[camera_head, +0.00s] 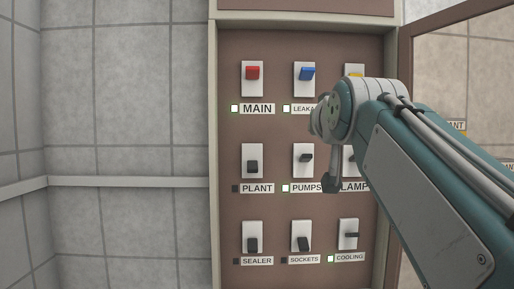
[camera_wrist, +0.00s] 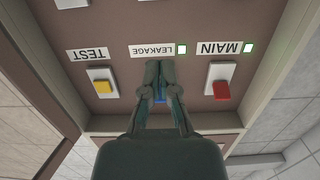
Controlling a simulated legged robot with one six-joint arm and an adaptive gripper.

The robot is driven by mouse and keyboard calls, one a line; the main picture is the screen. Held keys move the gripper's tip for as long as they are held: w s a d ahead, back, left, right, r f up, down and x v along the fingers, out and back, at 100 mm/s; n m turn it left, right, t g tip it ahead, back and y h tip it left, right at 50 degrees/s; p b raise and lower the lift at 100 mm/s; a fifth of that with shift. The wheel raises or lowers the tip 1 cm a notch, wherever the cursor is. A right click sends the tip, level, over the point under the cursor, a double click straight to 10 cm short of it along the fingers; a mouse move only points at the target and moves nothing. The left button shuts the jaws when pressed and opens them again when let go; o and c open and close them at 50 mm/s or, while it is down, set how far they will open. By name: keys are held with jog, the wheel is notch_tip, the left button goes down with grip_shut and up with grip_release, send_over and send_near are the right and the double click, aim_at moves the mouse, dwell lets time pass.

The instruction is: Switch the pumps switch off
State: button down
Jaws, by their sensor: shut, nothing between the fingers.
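The pumps switch (camera_head: 305,157) is a small black lever on a white plate in the middle row of the panel, in the head view. Its lever sticks out near mid-plate, and the lamp beside its PUMPS label (camera_head: 307,188) is lit green-white. The switch is not visible in the wrist view. My gripper (camera_wrist: 155,68) is shut and empty in the upside-down wrist view. Its fingertips overlap the lower edge of the LEAKAGE label and partly cover the blue leakage switch (camera_wrist: 160,92); I cannot tell if they touch.
The red main switch (camera_head: 253,73) is at upper left of the panel. Plant (camera_head: 252,165), sealer (camera_head: 252,244), sockets (camera_head: 303,243) and cooling (camera_head: 350,235) switches surround the pumps switch. My arm hides part of the right column. An open door (camera_head: 460,60) stands at right.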

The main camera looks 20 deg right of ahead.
aim_at(303, 148)
jog(key=x, duration=1)
jog(key=shift+w+d+f, duration=0.1)
jog(key=shift+f, duration=0.05)
jog(key=shift+s+a+f, duration=0.1)
jog(key=shift+s+f, duration=0.3)
jog(key=shift+f, duration=0.45)
jog(key=shift+s+a+f, duration=0.1)
jog(key=shift+s+f, duration=0.35)
jog(key=shift+f, duration=0.4)
